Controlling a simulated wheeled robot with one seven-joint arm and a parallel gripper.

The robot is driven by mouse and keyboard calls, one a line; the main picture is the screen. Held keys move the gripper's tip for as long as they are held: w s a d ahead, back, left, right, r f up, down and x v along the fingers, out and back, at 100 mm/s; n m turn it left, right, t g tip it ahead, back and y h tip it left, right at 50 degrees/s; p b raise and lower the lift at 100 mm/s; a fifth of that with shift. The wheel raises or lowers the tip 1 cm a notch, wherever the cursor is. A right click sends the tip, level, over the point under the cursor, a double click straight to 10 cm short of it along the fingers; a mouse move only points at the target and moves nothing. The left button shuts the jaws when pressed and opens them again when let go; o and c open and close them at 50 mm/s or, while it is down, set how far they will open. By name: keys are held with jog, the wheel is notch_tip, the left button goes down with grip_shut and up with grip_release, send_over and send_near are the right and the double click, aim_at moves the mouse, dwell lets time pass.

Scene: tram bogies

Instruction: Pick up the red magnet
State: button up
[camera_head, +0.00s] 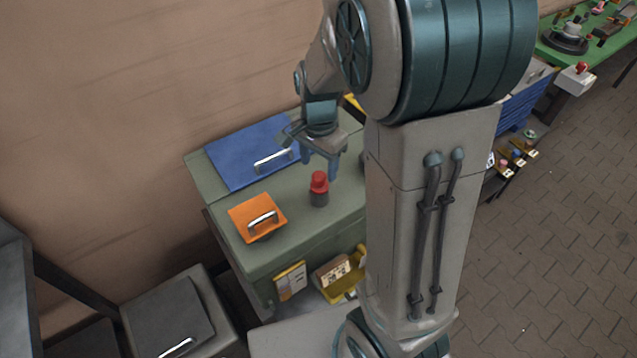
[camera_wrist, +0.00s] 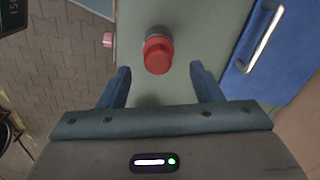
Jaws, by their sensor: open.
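The red magnet (camera_head: 319,183) has a red cap on a dark grey base and stands upright on the green cabinet top (camera_head: 300,235). In the wrist view the red magnet (camera_wrist: 158,54) shows from above, just beyond the fingertips and roughly between their lines. My gripper (camera_head: 333,172) is over the cabinet top, just behind the magnet in the head view. In the wrist view my gripper (camera_wrist: 162,72) has its two blue fingers spread wide with nothing between them. I see no contact with the magnet.
A blue panel with a metal handle (camera_head: 250,152) lies behind and left of the magnet. An orange plate with a handle (camera_head: 257,217) lies to its left. A yellow bin (camera_head: 343,292) is below the cabinet's front edge. The wall (camera_head: 100,110) rises behind the cabinet.

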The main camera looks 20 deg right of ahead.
aim_at(319, 175)
notch_tip(319, 175, down, 5)
jog(key=shift+s+p, duration=0.15)
jog(key=shift+p, duration=0.3)
jog(key=shift+c, duration=0.3)
jog(key=c, duration=1.1)
